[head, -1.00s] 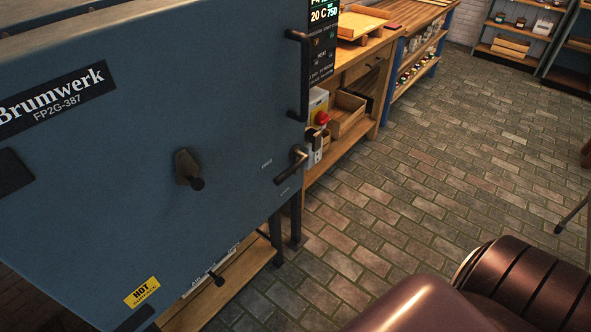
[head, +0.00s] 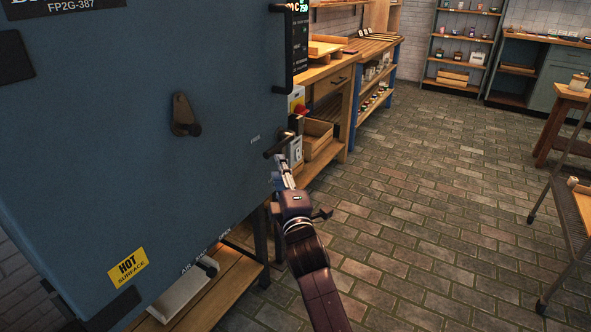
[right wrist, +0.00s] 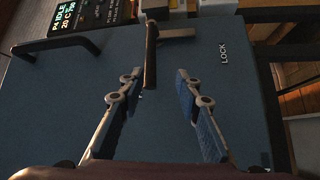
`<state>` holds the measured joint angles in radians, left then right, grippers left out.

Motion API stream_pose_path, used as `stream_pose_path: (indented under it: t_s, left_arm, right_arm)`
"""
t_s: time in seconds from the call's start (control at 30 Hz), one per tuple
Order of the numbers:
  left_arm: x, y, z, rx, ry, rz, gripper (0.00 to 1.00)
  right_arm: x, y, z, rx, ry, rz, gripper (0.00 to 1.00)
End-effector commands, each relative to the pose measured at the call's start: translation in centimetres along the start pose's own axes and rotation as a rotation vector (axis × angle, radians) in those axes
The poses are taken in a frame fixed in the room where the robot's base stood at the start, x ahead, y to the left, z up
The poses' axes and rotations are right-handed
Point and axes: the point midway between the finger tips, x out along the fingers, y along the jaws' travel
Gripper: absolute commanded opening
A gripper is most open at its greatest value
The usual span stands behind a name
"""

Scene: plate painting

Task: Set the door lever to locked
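The door lever (head: 279,145) is a dark bar at the right edge of the blue kiln door (head: 120,190), slanting down to the left in the head view. In the right wrist view the lever (right wrist: 151,58) reaches between my fingertips, nearer the left finger. A white LOCK label (right wrist: 223,53) is on the door to its right there. My right gripper (head: 282,170) is open and just below the lever in the head view; its open fingers also show in the right wrist view (right wrist: 158,78). I cannot tell whether a finger touches the lever. My left gripper is not in view.
A long door handle (head: 289,48) stands above the lever. A dark pivoting piece (head: 183,116) is on the door's middle, and a yellow HOT SURFACE label (head: 128,267) is below. A wooden workbench (head: 338,75) stands behind the kiln. The brick floor (head: 430,200) at right is open.

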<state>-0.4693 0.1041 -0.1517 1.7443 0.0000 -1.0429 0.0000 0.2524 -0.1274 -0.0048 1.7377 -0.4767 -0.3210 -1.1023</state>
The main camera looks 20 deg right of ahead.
Motion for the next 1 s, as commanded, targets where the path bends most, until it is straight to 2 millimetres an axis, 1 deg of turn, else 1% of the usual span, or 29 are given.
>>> stream_pose_path:
  t_s: [0.03, 0.13, 0.27, 0.5, 0.6, 0.77, 1.0]
  left_arm:
    - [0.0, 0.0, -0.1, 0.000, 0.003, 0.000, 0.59]
    - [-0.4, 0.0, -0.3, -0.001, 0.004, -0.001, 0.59]
    - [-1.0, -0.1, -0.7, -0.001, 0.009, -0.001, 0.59]
    - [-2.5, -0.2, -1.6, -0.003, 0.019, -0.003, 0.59]
    - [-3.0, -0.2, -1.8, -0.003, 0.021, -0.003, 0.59]
    - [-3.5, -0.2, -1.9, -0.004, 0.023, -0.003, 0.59]
    - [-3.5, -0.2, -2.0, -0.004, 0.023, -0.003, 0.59]
  right_arm:
    - [0.1, 0.9, 0.1, -0.012, -0.003, 0.021, 0.32]
    - [0.6, 1.6, 0.1, -0.023, -0.005, 0.034, 0.32]
    - [2.3, 1.7, 0.0, -0.024, -0.005, 0.033, 0.32]
    - [6.0, 1.7, 0.0, -0.020, -0.004, 0.031, 0.32]
    - [7.0, 1.7, 0.1, -0.021, -0.004, 0.031, 0.32]
    - [7.8, 1.7, 0.0, -0.021, -0.004, 0.030, 0.32]
    - [7.8, 1.7, 0.0, -0.020, -0.004, 0.030, 0.32]
